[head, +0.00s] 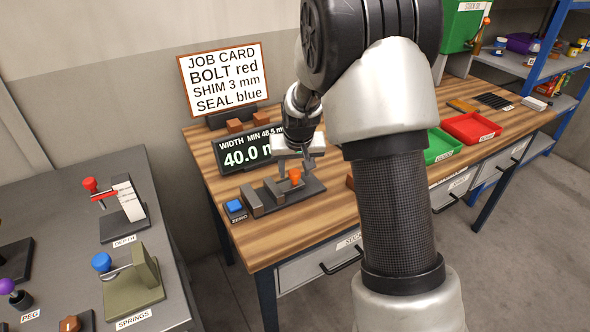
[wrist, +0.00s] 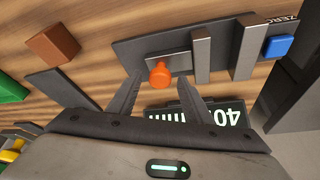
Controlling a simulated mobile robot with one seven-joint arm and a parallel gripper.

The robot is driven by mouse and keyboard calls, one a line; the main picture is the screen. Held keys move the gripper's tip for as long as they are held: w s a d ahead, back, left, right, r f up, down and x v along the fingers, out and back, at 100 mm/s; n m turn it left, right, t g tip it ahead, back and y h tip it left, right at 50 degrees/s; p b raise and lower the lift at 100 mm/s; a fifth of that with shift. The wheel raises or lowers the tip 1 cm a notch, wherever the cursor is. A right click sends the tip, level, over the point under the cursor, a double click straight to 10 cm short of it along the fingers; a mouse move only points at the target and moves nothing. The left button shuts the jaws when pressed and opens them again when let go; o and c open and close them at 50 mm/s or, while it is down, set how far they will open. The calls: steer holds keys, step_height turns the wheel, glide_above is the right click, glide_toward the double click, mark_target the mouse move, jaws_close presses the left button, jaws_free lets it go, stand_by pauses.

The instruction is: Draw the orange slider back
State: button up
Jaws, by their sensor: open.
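The orange slider knob (head: 295,176) stands on the dark gauge base (head: 312,187) on the wooden bench. In the wrist view the orange knob (wrist: 160,73) sits at the edge of a grey block, beside upright grey jaw plates (wrist: 203,55). My gripper (head: 296,166) is over the gauge with its fingers pointing down. In the wrist view my gripper (wrist: 160,88) is open, one finger on each side of the knob with gaps. I cannot tell whether the fingertips are down at the knob's height. The display (head: 243,152) reads about 40.0, with a minimum of 48.5.
A blue ZERO button (head: 235,206) is at the gauge's left end. Green (head: 440,145) and red (head: 470,128) trays lie to the right. A grey side table (head: 75,240) holds other fixtures.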

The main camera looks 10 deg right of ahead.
jaws_close()
steer(key=shift+w+d+b, duration=0.15)
steer(key=shift+w+d, duration=0.05)
steer(key=shift+d, duration=0.55)
steer(key=shift+w+d+b, duration=0.15)
steer(key=shift+w+d, duration=0.05)
steer(key=shift+d, duration=0.5)
jaws_free()
steer(key=shift+s+r, duration=0.1)
steer(key=shift+r, duration=0.4)
steer(key=v, duration=1.6)
steer(key=shift+r+p, duration=0.2)
steer(key=shift+p, duration=0.25)
steer(key=shift+s, duration=0.1)
